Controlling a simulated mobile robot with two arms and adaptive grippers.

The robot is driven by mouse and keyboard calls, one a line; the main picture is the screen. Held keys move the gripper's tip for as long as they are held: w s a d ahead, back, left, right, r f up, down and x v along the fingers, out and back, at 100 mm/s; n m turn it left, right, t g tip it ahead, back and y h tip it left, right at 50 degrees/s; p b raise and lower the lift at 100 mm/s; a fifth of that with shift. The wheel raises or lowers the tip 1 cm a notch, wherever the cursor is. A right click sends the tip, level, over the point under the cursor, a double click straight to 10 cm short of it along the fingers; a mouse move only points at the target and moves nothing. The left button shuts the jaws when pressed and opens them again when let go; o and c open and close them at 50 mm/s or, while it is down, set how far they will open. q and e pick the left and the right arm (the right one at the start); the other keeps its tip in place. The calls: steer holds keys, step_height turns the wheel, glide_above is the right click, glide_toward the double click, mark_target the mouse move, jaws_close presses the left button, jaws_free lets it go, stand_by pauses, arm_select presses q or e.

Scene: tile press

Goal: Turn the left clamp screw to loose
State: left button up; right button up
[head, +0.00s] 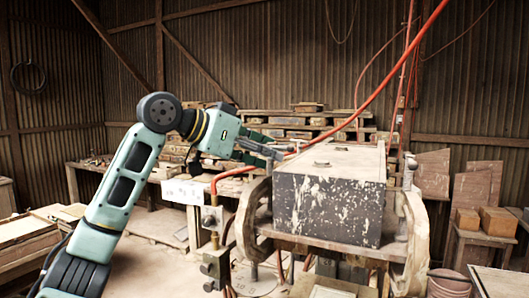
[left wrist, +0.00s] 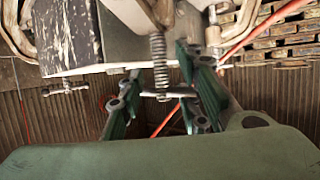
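My left gripper (head: 266,149) is beside the near-left upper part of the dark, paint-flaked press box (head: 325,208) in the head view. In the left wrist view, the clamp screw (left wrist: 158,55) is a threaded metal rod with a crossbar handle (left wrist: 158,95). The handle lies between the two green fingers of my left gripper (left wrist: 160,85), which stand apart on either side of it. I cannot tell whether either finger touches the bar. The screw is not clearly visible in the head view. My right gripper is in neither view.
A second clamp handle (left wrist: 66,88) shows at the left in the left wrist view. A red hose (head: 375,92) runs across above the press. A curved wooden frame (head: 247,222) flanks the box. Stacked boards (head: 290,122) and workbenches stand behind.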

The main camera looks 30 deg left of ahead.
arm_select(q)
steer(key=v, duration=1.2)
steer(key=shift+f, duration=0.1)
stand_by(0.4)
